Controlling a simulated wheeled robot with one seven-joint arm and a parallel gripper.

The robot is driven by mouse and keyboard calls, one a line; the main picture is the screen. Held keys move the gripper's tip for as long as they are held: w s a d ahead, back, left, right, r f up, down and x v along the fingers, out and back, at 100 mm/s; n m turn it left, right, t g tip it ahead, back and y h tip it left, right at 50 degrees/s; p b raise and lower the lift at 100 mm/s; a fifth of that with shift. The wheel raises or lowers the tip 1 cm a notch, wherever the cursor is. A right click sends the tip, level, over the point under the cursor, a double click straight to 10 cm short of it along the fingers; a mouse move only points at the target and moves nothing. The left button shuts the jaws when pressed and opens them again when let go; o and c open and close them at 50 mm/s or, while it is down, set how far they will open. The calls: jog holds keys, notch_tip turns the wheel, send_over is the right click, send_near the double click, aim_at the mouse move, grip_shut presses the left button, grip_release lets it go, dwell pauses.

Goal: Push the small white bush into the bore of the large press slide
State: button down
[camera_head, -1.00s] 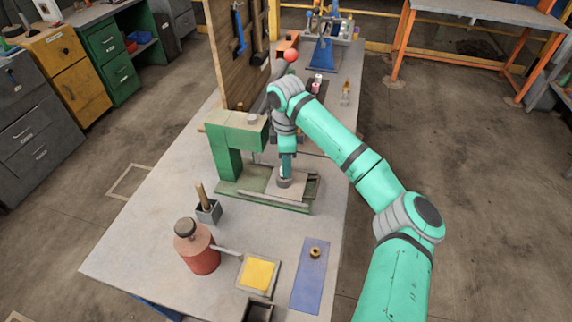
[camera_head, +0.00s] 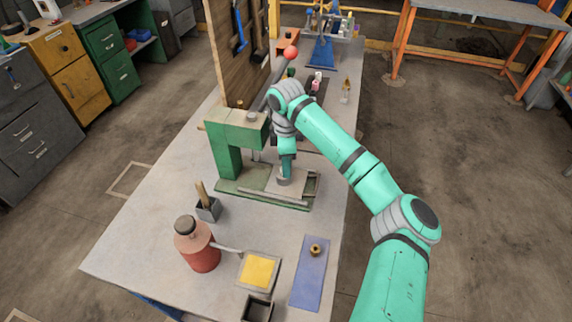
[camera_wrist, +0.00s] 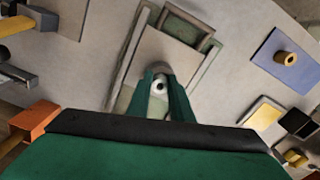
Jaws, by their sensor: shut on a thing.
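My gripper (camera_head: 285,171) points down over the press slide (camera_head: 276,187), a pale flat plate on the green press base. In the wrist view my gripper's green fingers (camera_wrist: 159,84) are shut on the small white bush (camera_wrist: 158,88), a pale ring with a dark hole. The slide also shows in the wrist view (camera_wrist: 178,52), with a grey round boss (camera_wrist: 156,70) just beyond the fingertips. The bush is right at this boss. The bore is hidden, and I cannot tell whether the bush has entered it.
The green press frame (camera_head: 226,145) stands just left of my gripper. A wooden tool board (camera_head: 232,55) rises behind the press.

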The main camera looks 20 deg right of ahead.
jog(key=c, duration=1.5)
grip_release()
jog(key=shift+f, duration=0.15)
notch_tip(320, 180, up, 7)
jog(key=shift+w+r, duration=0.1)
jog(key=shift+w, duration=0.05)
jog(key=shift+r, duration=0.3)
jog(key=shift+d, duration=0.1)
